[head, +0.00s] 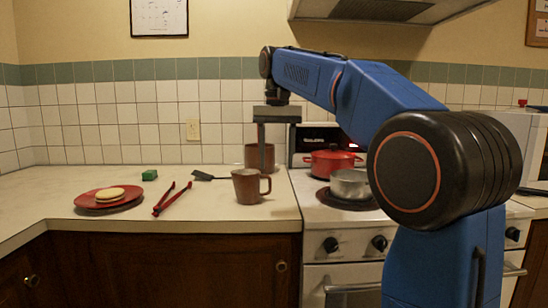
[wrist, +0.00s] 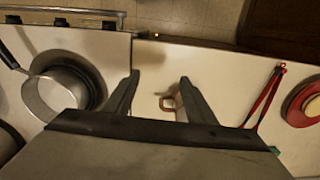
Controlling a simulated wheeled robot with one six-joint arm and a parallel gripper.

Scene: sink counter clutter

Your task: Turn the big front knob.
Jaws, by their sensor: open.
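The white stove front (head: 345,262) carries black round knobs below the cooktop: a left knob (head: 331,245), a middle knob (head: 380,243) and a right knob (head: 512,233). I cannot tell which is the big one; my arm hides part of the panel. In the wrist view, knobs show as small dark shapes along the stove edge, one nearest the counter (wrist: 109,25). My gripper (head: 262,165) points down over the counter, left of the stove and away from the knobs. Its fingers are apart and empty in the wrist view (wrist: 157,82), with the brown mug below.
A brown mug (head: 247,187) stands at the counter's front, with another (head: 256,156) behind. A steel pot (head: 350,184) and red pot (head: 331,161) sit on the stove.

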